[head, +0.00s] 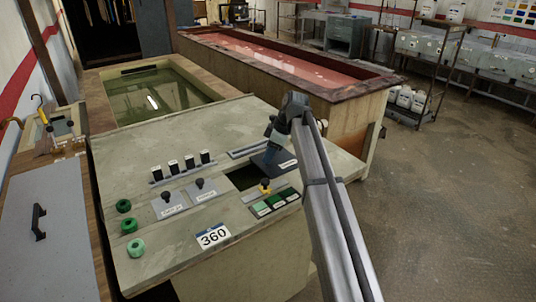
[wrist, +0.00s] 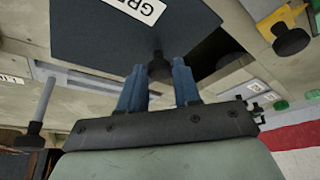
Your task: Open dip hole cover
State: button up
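The dip hole cover is a dark blue-grey plate (head: 268,165) with a white label and a black knob. It also shows large at the top of the wrist view (wrist: 110,38), its label partly cut off. My gripper (head: 272,143) is over the plate; in the wrist view its two blue fingers (wrist: 159,80) stand either side of the cover's black knob (wrist: 158,66), seemingly closed on it. The plate lies off to one side of a dark rectangular opening (head: 242,178), which is partly uncovered. Whether the plate touches the bench top is unclear.
Several black-and-white items (head: 183,165) stand behind. Green round knobs (head: 130,225) line the left edge.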

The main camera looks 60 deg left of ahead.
jog(key=o, duration=0.4)
jog(key=shift+r, duration=0.1)
jog(key=v, duration=1.3)
jog(key=shift+d+r, duration=0.1)
jog(key=shift+r, duration=0.2)
